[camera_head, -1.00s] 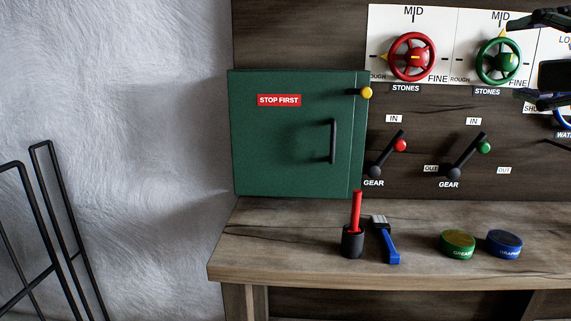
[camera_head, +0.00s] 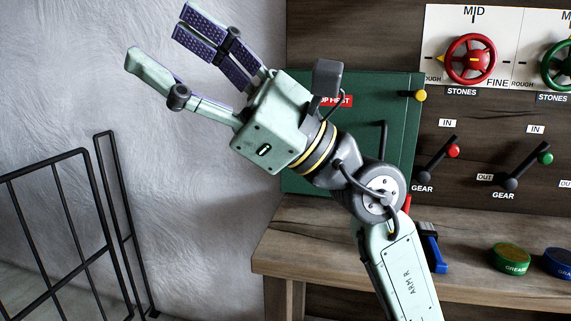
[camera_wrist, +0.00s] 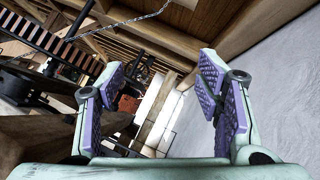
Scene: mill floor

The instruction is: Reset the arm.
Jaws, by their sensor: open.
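My gripper (camera_head: 180,62) is raised at the upper left of the head view, in front of the white wall and the green cabinet. Its fingers are spread wide and hold nothing. In the wrist view my gripper (camera_wrist: 165,92) shows purple ribbed pads on both fingers, far apart, with only empty air between them. My arm comes up from the bottom of the head view and bends to the upper left. It hides much of the cabinet and part of the bench.
The green cabinet (camera_head: 400,130) is shut. A red wheel (camera_head: 470,60), gear levers (camera_head: 437,162) and a bench (camera_head: 290,245) with a blue brush (camera_head: 432,250) and a green tin (camera_head: 511,257) stand right. A black metal railing (camera_head: 60,205) stands left. A chain (camera_wrist: 120,20) hangs overhead in the wrist view.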

